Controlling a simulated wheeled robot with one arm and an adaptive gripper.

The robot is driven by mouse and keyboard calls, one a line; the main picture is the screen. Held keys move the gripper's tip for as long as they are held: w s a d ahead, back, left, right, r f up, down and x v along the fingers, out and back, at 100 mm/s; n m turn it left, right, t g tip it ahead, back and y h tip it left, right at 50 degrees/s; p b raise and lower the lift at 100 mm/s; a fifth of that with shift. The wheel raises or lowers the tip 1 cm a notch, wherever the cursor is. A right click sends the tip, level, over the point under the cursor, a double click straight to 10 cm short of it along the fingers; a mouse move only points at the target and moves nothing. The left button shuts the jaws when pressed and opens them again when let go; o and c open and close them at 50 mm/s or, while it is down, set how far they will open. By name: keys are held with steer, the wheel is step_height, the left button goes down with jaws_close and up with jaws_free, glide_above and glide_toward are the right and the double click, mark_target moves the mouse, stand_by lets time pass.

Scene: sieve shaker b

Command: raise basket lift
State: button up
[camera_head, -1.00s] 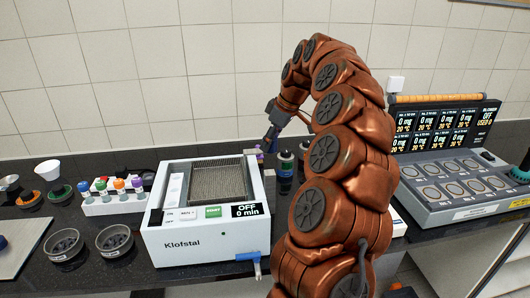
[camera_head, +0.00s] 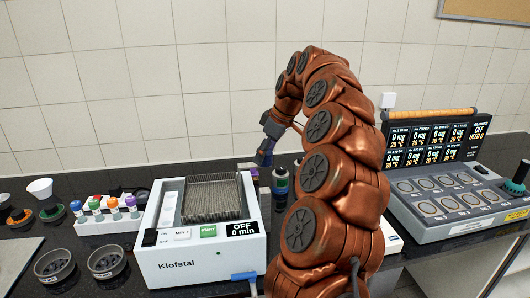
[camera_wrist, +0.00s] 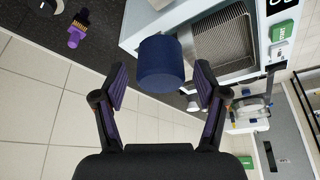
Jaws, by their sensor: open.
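The white Klofstal bath (camera_head: 178,262) stands on the dark counter, its display reading OFF and 0 min. A metal mesh basket (camera_head: 212,190) sits in its open top; the basket also shows in the wrist view (camera_wrist: 222,40). A dark blue cylindrical knob (camera_wrist: 161,64) is in the wrist view, beside the bath's rim. My gripper (camera_wrist: 160,85) is open, with its purple-padded fingers on either side of the knob and visible gaps between. In the head view my gripper (camera_head: 265,155) is at the bath's back right corner. The knob's stem is hidden.
Bottles (camera_head: 281,180) stand close right of the bath. A rack of coloured-cap vials (camera_head: 107,210) and sieve cups (camera_head: 108,262) are left. A grey heater console (camera_head: 450,200) is at right. A blue tap (camera_head: 243,276) juts from the bath's front.

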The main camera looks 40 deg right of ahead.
steer(key=v, duration=0.7)
steer(key=shift+r, duration=0.2)
stand_by(0.8)
steer(key=s+a+f+g, duration=0.15)
steer(key=s+a, duration=0.25)
steer(key=a, duration=0.8)
steer(key=s+a+f+g, duration=0.15)
steer(key=s+a, duration=0.35)
steer(key=a, duration=0.7)
steer(key=s+a+f+m+g+h, duration=0.1)
steer(key=s+a+f+m, duration=0.2)
steer(key=s+f, duration=0.5)
steer(key=s+a+f+m+g+h, duration=0.1)
steer(key=s+f, duration=0.7)
steer(key=s, duration=0.8)
steer(key=shift+s+a+f+m+g, duration=0.25)
steer(key=shift+a+f+m+g, duration=0.15)
steer(key=shift+a+m, duration=0.5)
